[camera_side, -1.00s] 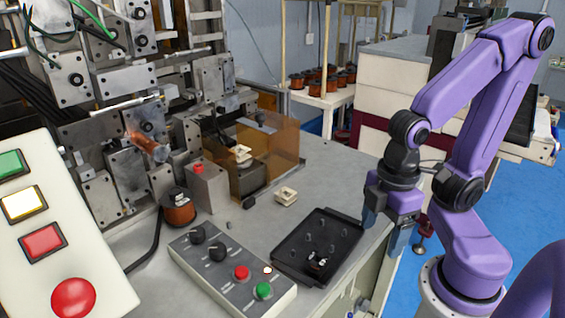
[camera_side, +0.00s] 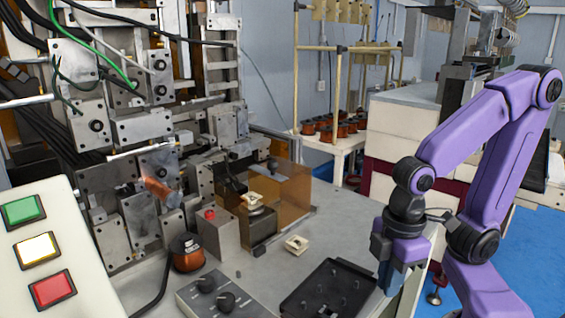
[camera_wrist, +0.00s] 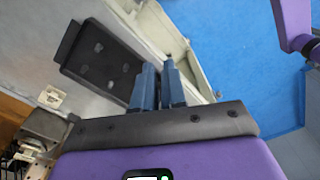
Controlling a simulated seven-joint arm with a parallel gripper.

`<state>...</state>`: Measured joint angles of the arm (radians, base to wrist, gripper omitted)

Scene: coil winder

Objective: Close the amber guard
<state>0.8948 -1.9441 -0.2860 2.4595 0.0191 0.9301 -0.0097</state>
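The amber guard (camera_side: 287,190) is a see-through amber panel structure on the bench in the side view, around a grey block with a cream bobbin (camera_side: 252,201) on top. I cannot tell how far it is open. My gripper (camera_side: 385,282) hangs fingers down at the bench's right edge, well to the right of the guard and apart from it.
A black tray (camera_side: 325,292) lies between my gripper and the control box (camera_side: 212,299). A loose cream bobbin (camera_side: 296,244) lies before the guard. A grey box with a red button (camera_side: 211,215) and a copper coil (camera_side: 187,262) stand left of it.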

